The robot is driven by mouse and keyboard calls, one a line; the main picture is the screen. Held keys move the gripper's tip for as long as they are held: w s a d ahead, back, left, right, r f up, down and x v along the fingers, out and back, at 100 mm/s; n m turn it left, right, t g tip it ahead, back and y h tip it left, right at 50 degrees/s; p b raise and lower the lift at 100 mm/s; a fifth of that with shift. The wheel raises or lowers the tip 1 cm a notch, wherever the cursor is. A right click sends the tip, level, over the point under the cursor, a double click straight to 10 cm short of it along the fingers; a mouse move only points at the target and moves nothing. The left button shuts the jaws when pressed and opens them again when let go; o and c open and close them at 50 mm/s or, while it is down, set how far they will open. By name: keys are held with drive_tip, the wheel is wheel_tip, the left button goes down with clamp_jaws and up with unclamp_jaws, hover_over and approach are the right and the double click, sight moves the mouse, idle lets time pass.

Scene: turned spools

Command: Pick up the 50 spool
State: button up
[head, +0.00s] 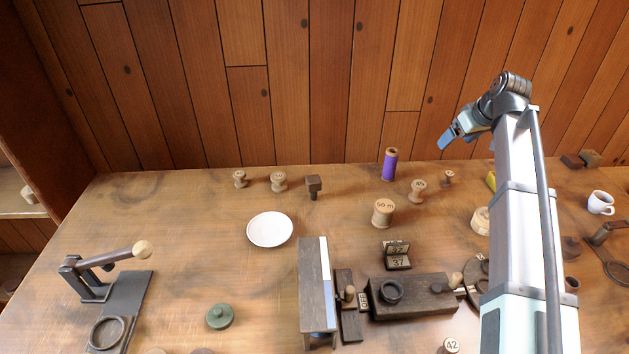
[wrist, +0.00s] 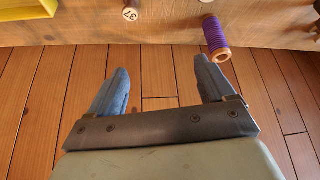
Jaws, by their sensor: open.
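A light wooden spool (head: 383,213) with a top label that seems to read "50 m" stands upright near the middle of the table. My gripper (head: 446,142) is raised above the table's back edge, up and to the right of that spool and well apart from it. In the wrist view, my gripper's two blue fingers (wrist: 158,88) are spread with nothing between them. A purple-wound spool (head: 389,163) stands at the back; it also shows in the wrist view (wrist: 215,38). A small numbered spool (wrist: 130,14) shows there too, its label hard to read.
Smaller spools (head: 417,190) stand right of the spool, others (head: 278,181) back left. A white plate (head: 270,229) lies left. A number block (head: 397,255) and a dark wooden device (head: 411,297) stand in front. A white mug (head: 600,202) is far right. The plank wall closes the back.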

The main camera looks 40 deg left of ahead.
drive_tip(key=s+a+r+n+g, duration=0.1)
drive_tip(key=s+a+n, duration=0.1)
drive_tip(key=s+a, duration=0.75)
drive_tip(key=n+g, duration=0.1)
drive_tip(key=n, duration=0.1)
hover_over(280, 176)
drive_tip(key=d, duration=0.5)
wheel_tip(280, 176, down, 5)
drive_tip(key=x, duration=0.9)
drive_tip(key=s+x, duration=0.1)
drive_tip(key=x, duration=0.3)
drive_tip(key=shift+f, duration=0.5)
drive_tip(key=c, duration=1.1)
